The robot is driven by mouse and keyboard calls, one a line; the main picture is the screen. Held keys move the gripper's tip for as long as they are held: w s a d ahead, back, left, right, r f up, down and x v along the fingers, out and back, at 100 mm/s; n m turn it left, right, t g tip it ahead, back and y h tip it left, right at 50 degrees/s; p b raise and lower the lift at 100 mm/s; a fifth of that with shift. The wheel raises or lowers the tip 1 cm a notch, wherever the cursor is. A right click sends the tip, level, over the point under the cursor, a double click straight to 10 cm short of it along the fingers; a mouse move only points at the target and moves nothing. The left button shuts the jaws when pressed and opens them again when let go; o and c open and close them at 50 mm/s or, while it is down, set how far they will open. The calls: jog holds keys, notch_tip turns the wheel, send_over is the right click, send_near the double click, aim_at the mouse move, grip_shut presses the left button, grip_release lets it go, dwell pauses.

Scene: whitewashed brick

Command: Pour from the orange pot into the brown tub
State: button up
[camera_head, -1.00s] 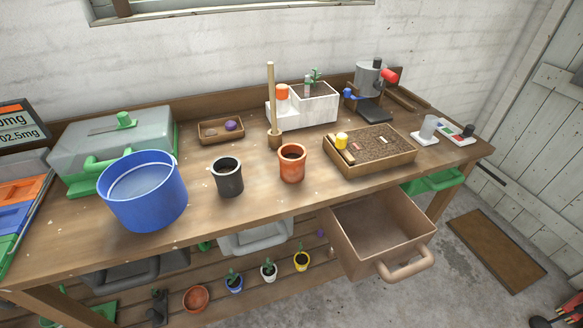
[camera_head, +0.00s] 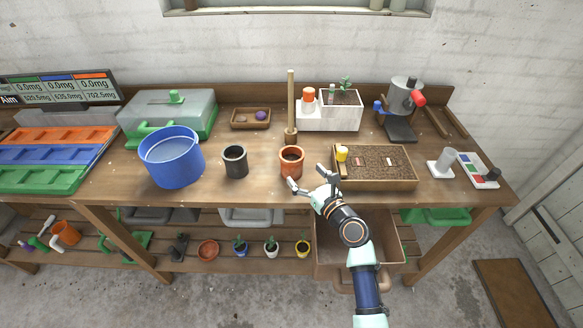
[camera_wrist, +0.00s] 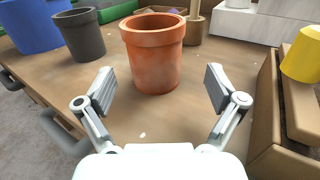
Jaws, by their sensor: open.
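The orange pot (camera_head: 291,163) stands upright on the bench, near its front edge. In the wrist view the orange pot (camera_wrist: 153,60) appears centred between my spread fingers, ahead of them; its contents cannot be made out. My gripper (camera_head: 308,180) is open and empty, just in front of the pot and apart from it. A brown wooden box of soil (camera_head: 375,183) lies to the right, with a yellow object (camera_head: 341,153) at its left end. A small brown tray (camera_head: 251,124) lies at the back.
A dark pot (camera_head: 235,162) and a blue bucket (camera_head: 172,158) stand left of the orange pot. A wooden-handled tool (camera_head: 291,100) stands upright close behind it. A white planter (camera_head: 330,118) is behind.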

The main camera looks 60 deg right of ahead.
aim_at(286, 155)
jog(key=shift+x, duration=0.75)
jog(key=b+x, duration=0.1)
jog(key=x, duration=0.1)
jog(key=b+x, duration=0.1)
jog(key=x, duration=0.2)
jog(key=shift+w+a+r, duration=0.1)
jog(key=shift+w+a, duration=0.1)
jog(key=shift+a, duration=0.1)
jog(key=shift+s, duration=0.1)
jog(key=shift+a, duration=0.1)
jog(key=shift+c, duration=0.4)
